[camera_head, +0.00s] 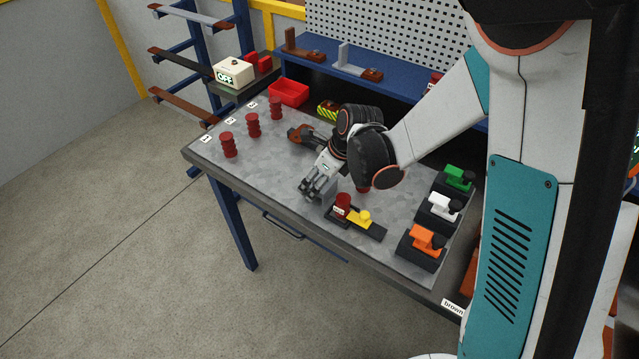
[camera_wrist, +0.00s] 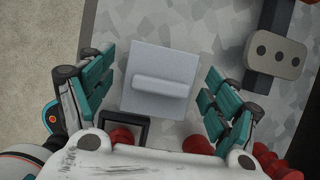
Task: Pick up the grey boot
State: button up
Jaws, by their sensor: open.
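The grey boot (camera_wrist: 158,82) is a plain light-grey block with a raised rib across its face. In the wrist view it lies between the two teal-padded fingers of my gripper (camera_wrist: 162,70), with a gap on both sides. My gripper is open and not touching the boot's sides in that view. In the head view my gripper (camera_head: 316,184) reaches down over the middle of the workbench, and the boot (camera_head: 328,190) shows only partly beside the fingers. How deep the fingers sit around it I cannot tell.
Orange (camera_head: 427,239), white (camera_head: 438,207) and green (camera_head: 459,178) handles line the right side. Several red insulators (camera_head: 253,125) stand left. A red bin (camera_head: 289,92) is behind.

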jog(key=shift+c, duration=0.6)
jog(key=c, duration=1)
jog(key=shift+r, duration=0.15)
